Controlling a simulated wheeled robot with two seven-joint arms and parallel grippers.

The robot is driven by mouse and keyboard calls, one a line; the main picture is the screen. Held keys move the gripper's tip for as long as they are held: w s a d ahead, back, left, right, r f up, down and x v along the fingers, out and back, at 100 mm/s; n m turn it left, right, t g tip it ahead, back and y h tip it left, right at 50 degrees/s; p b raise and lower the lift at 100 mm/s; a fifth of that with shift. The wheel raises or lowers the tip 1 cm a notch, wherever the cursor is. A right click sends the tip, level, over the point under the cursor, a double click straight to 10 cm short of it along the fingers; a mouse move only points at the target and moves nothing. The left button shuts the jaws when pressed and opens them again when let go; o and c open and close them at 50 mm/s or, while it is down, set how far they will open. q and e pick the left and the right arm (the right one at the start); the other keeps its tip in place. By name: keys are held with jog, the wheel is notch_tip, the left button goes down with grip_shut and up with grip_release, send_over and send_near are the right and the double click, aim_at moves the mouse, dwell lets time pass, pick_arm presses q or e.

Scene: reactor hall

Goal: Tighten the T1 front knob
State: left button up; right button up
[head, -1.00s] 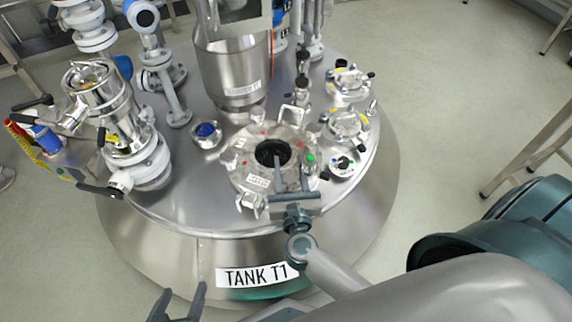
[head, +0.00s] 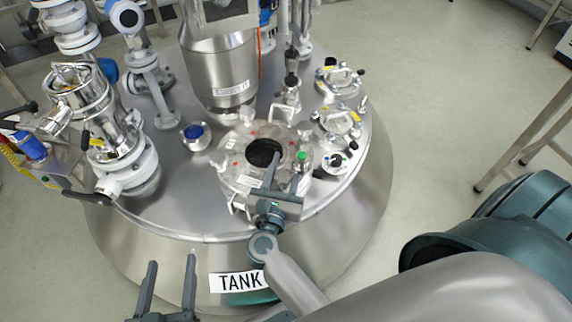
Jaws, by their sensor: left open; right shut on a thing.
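The tank T1 (head: 165,215) is a round steel vessel with a label reading "TANK" on its front; my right arm covers the rest of the label. On its lid sits a round hatch (head: 236,181) with a dark opening and several clamp knobs around its rim, one of them green-topped (head: 302,156). My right gripper (head: 281,168) reaches over the hatch's front edge and is shut on what seems to be the front knob, which its fingers and palm largely hide. My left gripper (head: 171,268) is open and empty, in front of the tank at lower left.
A steel valve assembly (head: 95,115) with black handles stands on the lid's left. A steel cylinder (head: 218,75) rises behind the hatch. Small ports (head: 338,122) with clamps sit at right. A metal frame (head: 520,135) stands at far right; floor between is clear.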

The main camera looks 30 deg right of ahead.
jog(key=shift+r, duration=0.15)
jog(key=o, duration=1)
jog(key=shift+o, duration=0.2)
